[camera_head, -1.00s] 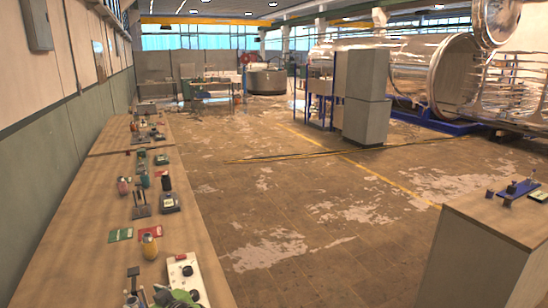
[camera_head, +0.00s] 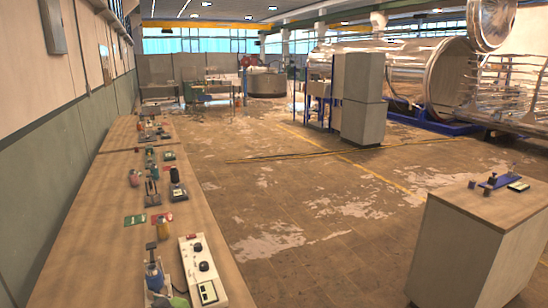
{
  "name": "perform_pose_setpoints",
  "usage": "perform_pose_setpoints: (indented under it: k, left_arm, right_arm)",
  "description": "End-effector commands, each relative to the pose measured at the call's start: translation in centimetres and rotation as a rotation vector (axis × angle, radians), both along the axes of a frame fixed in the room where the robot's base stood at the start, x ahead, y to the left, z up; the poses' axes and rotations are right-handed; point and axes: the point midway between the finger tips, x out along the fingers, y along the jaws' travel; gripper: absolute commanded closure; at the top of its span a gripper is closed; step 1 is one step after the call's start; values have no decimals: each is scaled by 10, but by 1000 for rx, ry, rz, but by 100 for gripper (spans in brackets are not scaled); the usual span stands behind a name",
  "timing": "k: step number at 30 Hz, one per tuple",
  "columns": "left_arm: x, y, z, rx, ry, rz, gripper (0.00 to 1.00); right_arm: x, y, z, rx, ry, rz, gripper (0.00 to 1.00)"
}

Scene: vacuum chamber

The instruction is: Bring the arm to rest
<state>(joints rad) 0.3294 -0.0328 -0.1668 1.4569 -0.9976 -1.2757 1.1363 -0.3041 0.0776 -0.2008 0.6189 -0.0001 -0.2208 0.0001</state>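Neither of my grippers shows in the head view, and no arm that I can make out is in the picture. The long wooden workbench (camera_head: 100,235) runs along the left wall. Near its front end lies a white control box (camera_head: 201,272) with black knobs. A bottle-like blue item (camera_head: 154,275) stands left of the box. A green thing (camera_head: 180,301) is partly cut off at the bottom edge.
A cabinet with a wooden top (camera_head: 500,202) stands at right, with a small blue tray (camera_head: 494,182) on it. A grey cabinet (camera_head: 362,100) stands mid-room. The large metal chamber (camera_head: 450,80) is at the back right. Worn floor (camera_head: 300,215) between is open.

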Motion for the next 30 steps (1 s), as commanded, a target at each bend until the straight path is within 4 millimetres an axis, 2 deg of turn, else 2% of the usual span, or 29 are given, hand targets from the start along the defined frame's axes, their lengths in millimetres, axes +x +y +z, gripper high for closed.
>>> perform_pose_setpoints:
  k: [5,11,14,17,19,21,24,30]
  left_arm:
    - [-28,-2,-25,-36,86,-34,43]
    - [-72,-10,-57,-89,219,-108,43]
    - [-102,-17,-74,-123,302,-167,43]
    - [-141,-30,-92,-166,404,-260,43]
    - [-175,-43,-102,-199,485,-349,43]
    - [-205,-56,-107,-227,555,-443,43]
    - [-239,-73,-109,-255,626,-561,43]
    - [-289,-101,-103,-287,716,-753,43]
  right_arm:
    - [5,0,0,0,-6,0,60]
    - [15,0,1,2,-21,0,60]
    - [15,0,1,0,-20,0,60]
    - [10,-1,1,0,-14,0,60]
    - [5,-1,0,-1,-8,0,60]
    - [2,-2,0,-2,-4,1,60]
    - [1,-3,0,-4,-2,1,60]
    - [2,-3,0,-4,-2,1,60]
